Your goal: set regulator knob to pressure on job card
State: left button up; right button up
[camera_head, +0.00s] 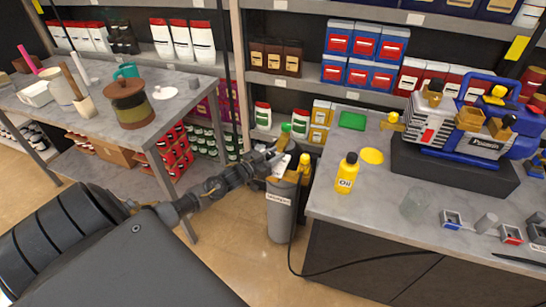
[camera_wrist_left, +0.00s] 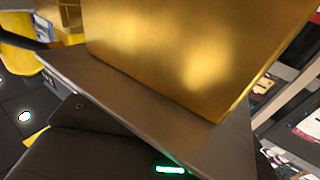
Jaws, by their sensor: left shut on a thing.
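My left gripper (camera_head: 277,160) is at the top of a grey labelled cylinder (camera_head: 281,212) that stands on the floor between the two tables. It is shut on what appears to be the regulator knob, which its fingers and the clutter there hide. Brass and yellow parts (camera_head: 304,163) show just right of the gripper. In the left wrist view, a large brass block (camera_wrist_left: 165,50) fills the upper middle, very close to the camera. No dial reading can be made out. I cannot pick out the job card. My right gripper is not in view.
The right worktop (camera_head: 330,203) holds a yellow oil bottle (camera_head: 346,174), a yellow lid (camera_head: 372,156), a green pad (camera_head: 353,121) and a blue pump (camera_head: 480,120). A black cable (camera_head: 350,274) runs past the cabinet. The left table (camera_head: 185,112) carries a jar and cups.

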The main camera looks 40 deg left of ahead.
pick_arm(q)
jog(key=o, duration=1)
jog(key=shift+s+a+f, duration=0.1)
jog(key=shift+s+f, duration=0.05)
jog(key=shift+s, duration=0.3)
jog(key=shift+s+a+b, duration=0.3)
jog(key=shift+s, duration=1.3)
jog(key=shift+s+a+b, duration=0.25)
jog(key=shift+s+a, duration=0.1)
jog(key=shift+s, duration=1.3)
jog(key=shift+s+a+b, duration=0.3)
jog(key=shift+s, duration=1.3)
